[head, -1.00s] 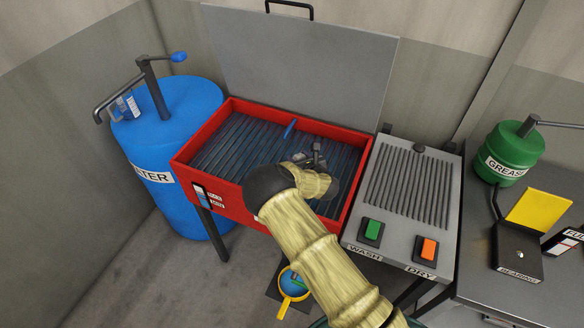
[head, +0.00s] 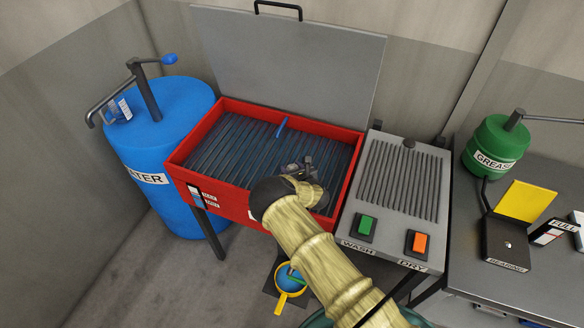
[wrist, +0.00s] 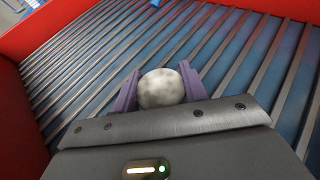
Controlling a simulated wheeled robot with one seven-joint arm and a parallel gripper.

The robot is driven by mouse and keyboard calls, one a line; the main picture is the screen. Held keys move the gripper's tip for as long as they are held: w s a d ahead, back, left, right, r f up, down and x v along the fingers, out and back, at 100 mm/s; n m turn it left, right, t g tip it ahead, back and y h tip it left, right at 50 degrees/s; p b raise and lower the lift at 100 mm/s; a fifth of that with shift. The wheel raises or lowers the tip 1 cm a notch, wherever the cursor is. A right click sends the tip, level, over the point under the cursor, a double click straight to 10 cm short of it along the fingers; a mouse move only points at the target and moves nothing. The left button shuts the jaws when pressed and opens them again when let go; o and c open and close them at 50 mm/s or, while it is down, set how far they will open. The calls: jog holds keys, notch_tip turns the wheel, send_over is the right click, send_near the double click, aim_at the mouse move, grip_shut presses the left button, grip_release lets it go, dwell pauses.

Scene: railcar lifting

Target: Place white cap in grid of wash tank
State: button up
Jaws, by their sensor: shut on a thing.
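The white cap (wrist: 162,88) is a round, mottled white piece between the two purple fingers of my gripper (wrist: 160,92) in the wrist view. My gripper is shut on it, over the slatted grid of the wash tank. In the head view my gripper (head: 298,168) is over the right front part of the grid (head: 230,146), and my arm hides the cap there. The wash tank (head: 352,190) is a red box with its grey lid (head: 290,65) raised. I cannot tell whether the cap touches the slats.
A grey panel (head: 402,180) with WASH and DRY buttons adjoins the tank's right side. A blue water barrel (head: 165,125) stands at left. A yellow-rimmed pan (head: 287,282) is below the tank. Most of the grid's left side is clear.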

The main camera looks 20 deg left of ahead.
jog(key=shift+f, duration=0.1)
jog(key=o, duration=1)
jog(key=shift+b+v, duration=1.85)
jog(key=shift+v, duration=4.25)
jog(key=shift+a, duration=0.15)
